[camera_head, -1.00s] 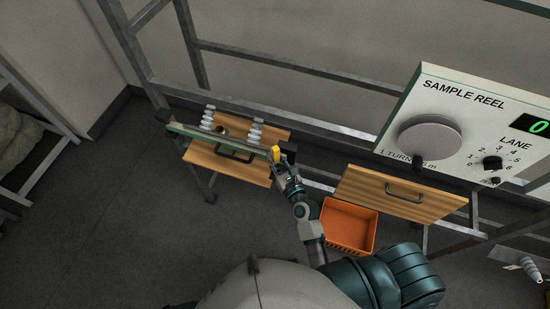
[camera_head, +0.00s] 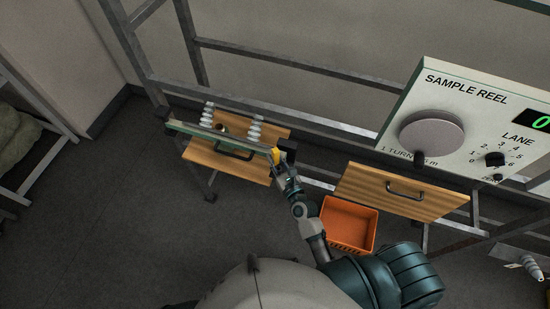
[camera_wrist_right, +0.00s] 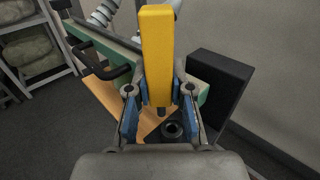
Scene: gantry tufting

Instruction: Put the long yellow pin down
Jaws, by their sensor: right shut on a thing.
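The long yellow pin (camera_wrist_right: 157,55) is a square-sided yellow bar with a thin dark tip at its lower end. In the right wrist view it stands between the blue-padded fingers of my right gripper (camera_wrist_right: 158,110), which is shut on it. In the head view the yellow pin (camera_head: 276,155) shows small at the right end of a green-edged rail, with my right gripper (camera_head: 284,168) at it. A dark round socket or ring (camera_wrist_right: 172,129) lies just below the pin's tip in the wrist view. I cannot tell whether the tip touches anything. My left gripper is not in view.
A black block (camera_wrist_right: 222,84) stands close to the right of the pin. A wooden drawer front (camera_head: 225,162) and white ribbed insulators (camera_head: 255,132) are to the left. An orange bin (camera_head: 348,226), another drawer front (camera_head: 400,193) and the sample reel panel (camera_head: 470,125) are to the right.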

